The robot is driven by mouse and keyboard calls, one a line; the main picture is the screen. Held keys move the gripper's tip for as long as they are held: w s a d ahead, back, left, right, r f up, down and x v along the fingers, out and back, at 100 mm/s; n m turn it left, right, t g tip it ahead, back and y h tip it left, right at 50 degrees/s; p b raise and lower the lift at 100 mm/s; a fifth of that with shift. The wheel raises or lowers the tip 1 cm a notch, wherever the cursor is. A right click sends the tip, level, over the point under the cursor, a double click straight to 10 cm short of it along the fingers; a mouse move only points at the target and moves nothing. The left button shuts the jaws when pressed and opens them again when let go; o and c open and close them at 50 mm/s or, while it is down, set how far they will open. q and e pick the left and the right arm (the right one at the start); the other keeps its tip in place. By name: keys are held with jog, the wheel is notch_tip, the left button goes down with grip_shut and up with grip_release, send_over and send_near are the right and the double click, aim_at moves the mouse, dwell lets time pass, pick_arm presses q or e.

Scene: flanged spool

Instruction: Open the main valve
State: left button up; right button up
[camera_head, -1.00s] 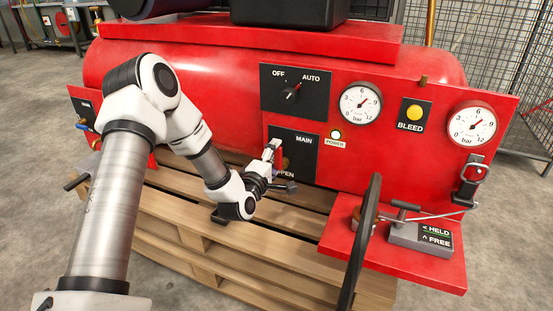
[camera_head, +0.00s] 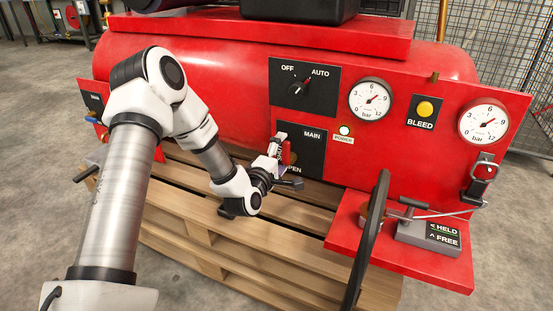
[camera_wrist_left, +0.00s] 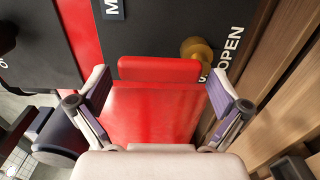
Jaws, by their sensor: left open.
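The main valve is on a black panel (camera_head: 313,146) marked MAIN and OPEN, on the front of the red tank unit. Its red lever handle (camera_head: 286,153) shows beside my left gripper (camera_head: 279,147). In the left wrist view the red lever (camera_wrist_left: 150,112) lies between the two spread fingers of my left gripper (camera_wrist_left: 162,92), with a gap visible near each fingertip. A brass fitting (camera_wrist_left: 197,50) sits beyond the lever, by the word OPEN. The gripper partly hides the valve in the head view. My right gripper is not in view.
An OFF/AUTO switch (camera_head: 299,87) sits above the valve panel. Gauges (camera_head: 370,99) and a yellow BLEED button (camera_head: 425,109) are to the right. A dark wheel (camera_head: 368,240) stands before a red shelf (camera_head: 343,232). Wooden pallet slats (camera_head: 270,240) lie below.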

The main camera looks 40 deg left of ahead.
pick_arm(q)
jog(key=v, duration=1.1)
jog(key=shift+s, duration=0.25)
jog(key=s+d+f+m+g+h+p, duration=0.25)
jog(key=s+d+f+m+g, duration=0.2)
jog(key=d+f, duration=0.35)
jog(key=s+d+f+m+g+h+p, duration=0.1)
jog(key=s+d+f+m+g+h, duration=0.2)
jog(key=d+f+m, duration=0.6)
jog(key=s+f+m+g+y, duration=0.1)
jog(key=s+f+m+g, duration=0.3)
jog(key=s, duration=0.5)
jog(key=s+f+m+g, duration=0.3)
jog(key=s+f+g, duration=0.35)
jog(key=s, duration=0.25)
notch_tip(320, 180, up, 38)
jog(key=p, duration=3.8)
jog(key=shift+w+t, duration=0.3)
jog(key=shift+a, duration=0.15)
